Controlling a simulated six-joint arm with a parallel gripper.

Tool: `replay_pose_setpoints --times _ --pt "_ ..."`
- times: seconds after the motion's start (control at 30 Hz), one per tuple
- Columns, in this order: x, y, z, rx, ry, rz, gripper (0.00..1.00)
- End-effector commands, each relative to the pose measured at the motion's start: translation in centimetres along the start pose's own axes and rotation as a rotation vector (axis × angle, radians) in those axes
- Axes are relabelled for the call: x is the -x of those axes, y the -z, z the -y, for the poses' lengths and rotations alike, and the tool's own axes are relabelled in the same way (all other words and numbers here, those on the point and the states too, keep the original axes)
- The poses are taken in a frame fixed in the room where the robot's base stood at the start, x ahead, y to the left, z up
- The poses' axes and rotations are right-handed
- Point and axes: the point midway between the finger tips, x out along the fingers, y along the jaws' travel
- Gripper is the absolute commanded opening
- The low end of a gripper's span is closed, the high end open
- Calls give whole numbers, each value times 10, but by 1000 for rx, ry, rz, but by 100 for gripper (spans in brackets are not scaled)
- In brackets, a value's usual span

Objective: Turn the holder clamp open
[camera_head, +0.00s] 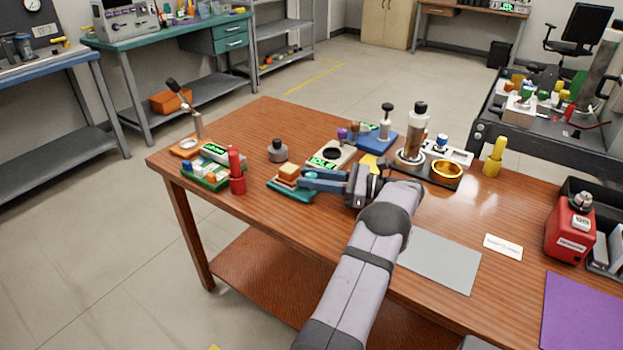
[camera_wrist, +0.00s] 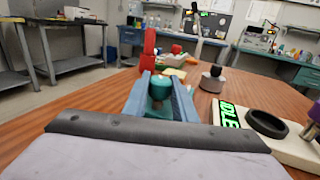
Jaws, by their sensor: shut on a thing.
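The holder clamp's teal base (camera_head: 290,192) lies near the left middle of the table, with a tan block (camera_head: 288,169) on top. My gripper (camera_head: 305,178) reaches in from the right, low over the table, with its blue fingers at the clamp. In the wrist view, the two blue fingers stand either side of a round teal knob (camera_wrist: 161,84) with a dark stem below it, and my gripper (camera_wrist: 162,76) is shut on it. The tan block (camera_wrist: 175,73) shows just beyond the fingertips. The fingers hide part of the clamp, and how far it is turned cannot be told.
A white device with a green IDLE screen (camera_wrist: 229,113) and dark ring stands close on the right. A red bottle (camera_head: 237,175) and a tray of coloured blocks (camera_head: 206,172) stand to the left. A grey knobbed weight (camera_head: 278,151) is behind. The front left tabletop is clear.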

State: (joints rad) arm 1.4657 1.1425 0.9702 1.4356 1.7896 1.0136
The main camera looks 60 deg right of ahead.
Motion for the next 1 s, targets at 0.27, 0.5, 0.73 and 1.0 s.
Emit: replay_pose_setpoints --times 0.27,0.5,0.73,1.0 --pt "0 2 0 0 -70 -1 2" --pt "0 2 0 -1 -115 0 2" --pt "0 2 0 -2 -140 -1 2" --pt "0 1 0 -3 -148 0 2"
